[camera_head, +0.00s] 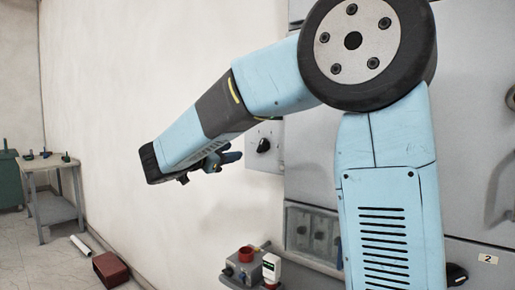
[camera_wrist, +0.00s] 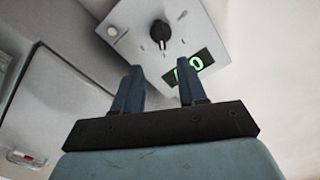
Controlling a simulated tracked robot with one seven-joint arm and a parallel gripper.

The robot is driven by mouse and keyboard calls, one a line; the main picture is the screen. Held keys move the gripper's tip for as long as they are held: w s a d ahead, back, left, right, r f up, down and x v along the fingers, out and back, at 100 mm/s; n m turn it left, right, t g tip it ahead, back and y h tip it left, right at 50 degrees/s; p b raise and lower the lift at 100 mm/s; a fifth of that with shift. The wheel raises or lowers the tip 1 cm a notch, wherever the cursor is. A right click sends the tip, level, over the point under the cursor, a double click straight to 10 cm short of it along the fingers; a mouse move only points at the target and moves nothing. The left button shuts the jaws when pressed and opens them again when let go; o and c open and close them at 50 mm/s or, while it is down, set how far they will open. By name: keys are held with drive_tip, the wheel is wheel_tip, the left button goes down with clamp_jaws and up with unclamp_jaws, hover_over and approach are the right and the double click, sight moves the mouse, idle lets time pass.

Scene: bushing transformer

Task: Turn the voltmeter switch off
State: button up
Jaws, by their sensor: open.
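The voltmeter switch is a black rotary knob (camera_wrist: 160,33) on a light panel (camera_wrist: 130,47) in the wrist view. A green lit display (camera_wrist: 189,65) sits beside it on the same panel, partly covered by a finger. In the head view the knob (camera_head: 263,145) shows on the wall-side box, just right of my gripper. My gripper (camera_wrist: 157,72) is open and empty, its two blue fingers pointing towards the panel, with the knob beyond the fingertips. In the head view the gripper (camera_head: 230,158) is partly hidden by my arm. No contact with the knob is visible.
A large grey cabinet (camera_head: 470,120) stands to the right. Below are a box with a red knob (camera_head: 246,254) and a white device (camera_head: 271,268). A small table (camera_head: 53,205) with tools and a red open box (camera_head: 111,270) are at left. The white wall lies behind my arm.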

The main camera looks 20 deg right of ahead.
sight(260, 146)
drive_tip(key=x, duration=1.3)
drive_tip(key=shift+w+d, duration=0.25)
clamp_jaws()
